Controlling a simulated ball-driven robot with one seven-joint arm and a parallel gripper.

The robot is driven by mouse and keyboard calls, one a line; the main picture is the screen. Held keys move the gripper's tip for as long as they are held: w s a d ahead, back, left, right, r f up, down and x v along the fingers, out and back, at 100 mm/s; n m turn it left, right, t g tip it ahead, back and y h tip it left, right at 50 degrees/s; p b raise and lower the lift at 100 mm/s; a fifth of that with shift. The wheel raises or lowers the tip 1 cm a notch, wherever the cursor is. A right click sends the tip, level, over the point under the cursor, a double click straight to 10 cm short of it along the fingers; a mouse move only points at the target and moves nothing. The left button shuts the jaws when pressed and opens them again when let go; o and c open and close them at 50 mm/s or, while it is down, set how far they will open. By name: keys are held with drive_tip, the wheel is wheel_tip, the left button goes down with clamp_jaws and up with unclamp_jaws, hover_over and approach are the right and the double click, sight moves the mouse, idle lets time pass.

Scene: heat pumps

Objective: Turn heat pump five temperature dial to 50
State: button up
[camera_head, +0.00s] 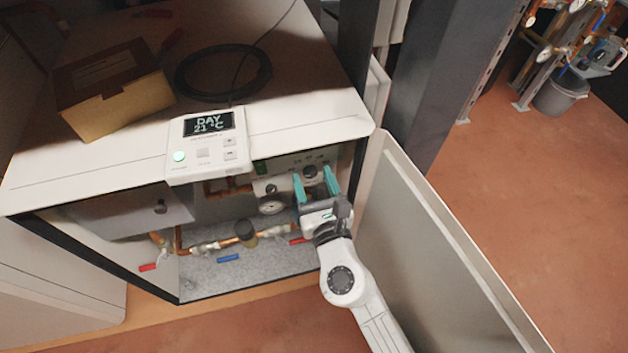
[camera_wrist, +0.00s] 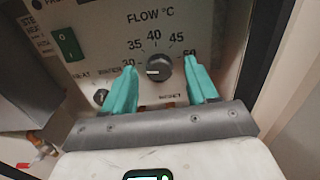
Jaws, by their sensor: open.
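The black temperature dial (camera_wrist: 159,68) sits on the pale panel under "FLOW °C" in the wrist view. Its scale (camera_wrist: 153,36) runs from 30 at left through 40 at top to 50 at right. A white mark on the dial points left, towards the 30 side. My gripper (camera_wrist: 160,74) is open, with one teal finger on each side of the dial. I see a gap on both sides; contact is not visible. In the head view my gripper (camera_head: 313,177) reaches into the open heat pump cabinet (camera_head: 90,208) at the dial (camera_head: 310,171).
The open cabinet door (camera_head: 445,250) stands right of my arm. A control unit (camera_head: 208,145) reads "DAY 21 °C" on top. A pressure gauge (camera_head: 272,206) and copper pipes (camera_head: 208,246) lie inside. A green switch (camera_wrist: 68,45) is left of the dial.

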drive_tip(key=shift+c, duration=0.3)
drive_tip(key=c, duration=1)
